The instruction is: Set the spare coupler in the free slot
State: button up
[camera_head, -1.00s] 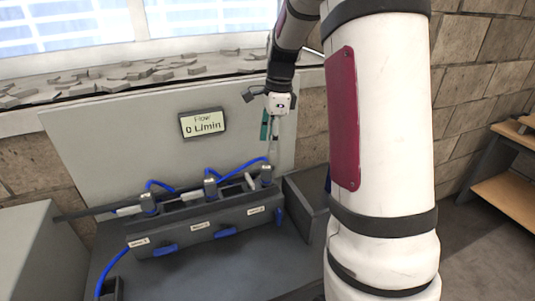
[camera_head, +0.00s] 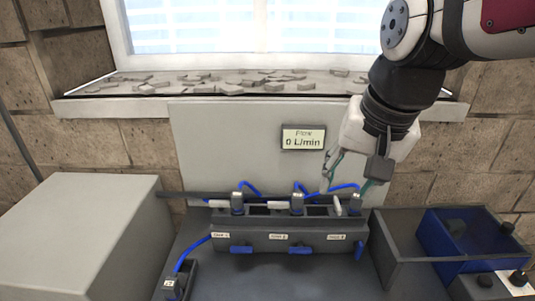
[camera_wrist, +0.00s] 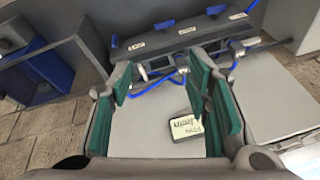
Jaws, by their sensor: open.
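My gripper (camera_head: 345,182) is open and hangs just above and behind the right end of the grey manifold (camera_head: 290,240). Its teal-padded fingers spread in the wrist view (camera_wrist: 162,85) with nothing between them. Grey couplers with blue hoses stand on the manifold at left (camera_head: 237,203), middle (camera_head: 297,203) and right (camera_head: 355,204). Dark openings, one of them between the middle and right couplers (camera_head: 317,210), show in its top. Another coupler-like piece with a blue hose sits in a small dark holder (camera_head: 172,285) at front left. I cannot tell which piece is the spare or which slot is free.
A display (camera_head: 303,138) reading 0 L/min is on the back panel (camera_head: 225,140). A grey bin (camera_head: 395,240) and a blue bin (camera_head: 440,245) with dark pieces stand right. A grey box (camera_head: 80,235) stands left.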

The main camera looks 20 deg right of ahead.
jog(key=s+a+f+n+t, duration=0.1)
jog(key=s+a+n, duration=0.2)
jog(key=s+n, duration=0.3)
jog(key=shift+s+f, duration=0.3)
jog(key=shift+s, duration=0.15)
